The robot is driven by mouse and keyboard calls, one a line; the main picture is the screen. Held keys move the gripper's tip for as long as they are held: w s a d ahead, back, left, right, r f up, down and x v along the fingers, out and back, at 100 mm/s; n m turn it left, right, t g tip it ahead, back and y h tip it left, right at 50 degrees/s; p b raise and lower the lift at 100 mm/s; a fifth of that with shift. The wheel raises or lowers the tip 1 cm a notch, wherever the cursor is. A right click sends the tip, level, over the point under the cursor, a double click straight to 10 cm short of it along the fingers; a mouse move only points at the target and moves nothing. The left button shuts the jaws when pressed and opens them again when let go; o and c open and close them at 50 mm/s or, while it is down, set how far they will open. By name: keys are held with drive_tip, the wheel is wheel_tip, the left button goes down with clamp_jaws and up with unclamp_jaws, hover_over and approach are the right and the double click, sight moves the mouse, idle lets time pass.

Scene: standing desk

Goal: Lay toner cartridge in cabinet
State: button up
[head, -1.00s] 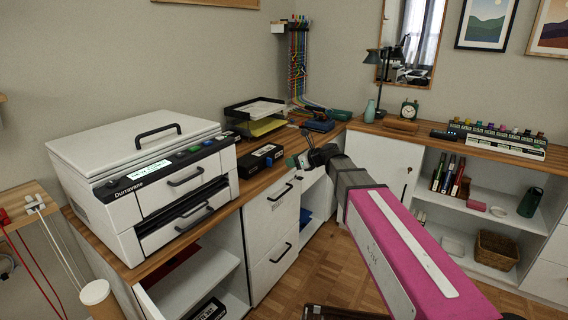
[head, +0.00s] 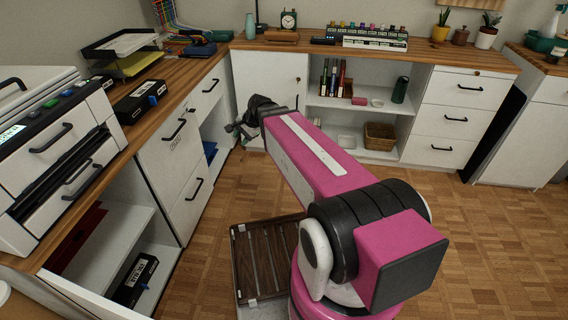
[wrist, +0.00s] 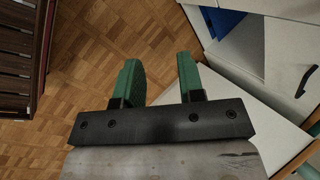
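A black toner cartridge (head: 140,102) with a white label and a blue part lies on the wooden desk top, right of the printer. A similar black cartridge (head: 134,279) sits low inside the open white cabinet (head: 112,225) under the printer. My gripper (head: 236,129) is in front of the desk's drawer side, to the right of both cartridges and apart from them. In the wrist view its green fingers (wrist: 161,80) are spread with nothing between them, above the parquet floor. No cartridge shows in the wrist view.
The printer (head: 62,150) stands above the cabinet. A red item (head: 82,238) lies on the cabinet's upper shelf. White drawers (head: 172,142) stand right of the cabinet. A dark slatted wooden rack (head: 265,262) is near my base. The parquet floor (head: 450,240) at right is clear.

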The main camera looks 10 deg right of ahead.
drive_tip(key=s+d+f+n+g+h, duration=0.2)
drive_tip(key=s+d+f+n+h, duration=0.3)
drive_tip(key=d, duration=1)
drive_tip(key=s+f+n, duration=0.2)
drive_tip(key=s+n, duration=0.2)
drive_tip(key=s, duration=0.2)
drive_tip(key=shift+f+g, duration=0.15)
drive_tip(key=shift+g, duration=0.15)
